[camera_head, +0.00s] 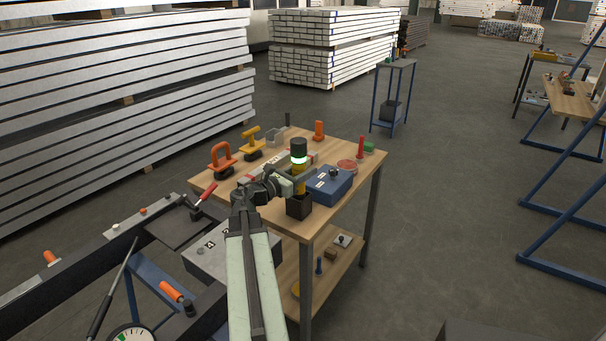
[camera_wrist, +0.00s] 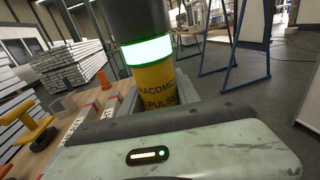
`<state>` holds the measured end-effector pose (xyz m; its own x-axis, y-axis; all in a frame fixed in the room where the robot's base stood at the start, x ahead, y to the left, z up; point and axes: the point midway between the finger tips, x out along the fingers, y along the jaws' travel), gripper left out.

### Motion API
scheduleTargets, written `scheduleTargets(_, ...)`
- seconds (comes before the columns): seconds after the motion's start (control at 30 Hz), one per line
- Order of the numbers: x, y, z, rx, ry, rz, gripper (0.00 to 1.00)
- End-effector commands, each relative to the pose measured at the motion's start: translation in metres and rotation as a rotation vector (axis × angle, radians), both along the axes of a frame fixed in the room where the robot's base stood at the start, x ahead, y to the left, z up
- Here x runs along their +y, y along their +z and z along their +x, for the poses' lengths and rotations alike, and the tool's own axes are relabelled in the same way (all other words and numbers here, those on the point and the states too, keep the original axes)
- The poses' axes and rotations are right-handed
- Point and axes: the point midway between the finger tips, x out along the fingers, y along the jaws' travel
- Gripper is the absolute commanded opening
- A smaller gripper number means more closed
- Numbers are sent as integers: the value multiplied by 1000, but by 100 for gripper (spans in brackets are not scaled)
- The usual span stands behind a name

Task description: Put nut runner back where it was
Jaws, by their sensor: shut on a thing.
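The nut runner (camera_head: 299,158) is upright, with a dark top, a glowing green-white ring and a yellow body with black lettering. It stands large in the wrist view (camera_wrist: 152,77). My gripper (camera_head: 298,178) is shut around its yellow body. Its lower end is at a black square block (camera_head: 299,207), which looks like a holder at the near corner of the wooden table (camera_head: 348,197). I cannot tell whether the tool is inside the block or just above it. The wrist housing hides the lower end in the wrist view.
A blue case (camera_head: 330,185) lies close to the right of the tool. Orange (camera_head: 221,159) and yellow (camera_head: 251,144) handled tools stand on the left of the table. A red cylinder (camera_head: 361,147) and a reddish round dish (camera_head: 347,166) are at the right. A lower shelf (camera_head: 335,262) holds small parts.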

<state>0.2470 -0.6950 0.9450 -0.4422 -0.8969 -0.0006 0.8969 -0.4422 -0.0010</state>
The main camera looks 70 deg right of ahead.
Motion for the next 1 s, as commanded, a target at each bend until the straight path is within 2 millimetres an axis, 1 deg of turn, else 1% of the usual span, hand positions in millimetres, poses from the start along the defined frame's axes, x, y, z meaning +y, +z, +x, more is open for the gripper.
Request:
scheduleTargets(0.1, 0, -3, 0, 2, 0, -1, 0)
scheduleTargets(0.13, 0, -3, 0, 0, 0, 0, 40)
scheduleTargets(0.17, 0, -2, 0, 0, 1, 0, 48)
scheduleTargets(0.2, 0, -2, 0, 0, 1, 0, 59)
scheduleTargets(0.47, 0, -2, 1, 0, 1, 0, 59)
scheduleTargets(0.57, 0, 4, 1, 0, 1, 0, 59)
scheduleTargets(0.6, 6, 1, 4, 0, 4, 0, 59)
scheduleTargets(0.8, 43, 0, 21, 0, 5, 0, 59)
scheduleTargets(0.9, 57, 0, 29, 0, 4, 0, 59)
scheduleTargets(1.0, 66, 0, 33, 0, 3, 0, 59)
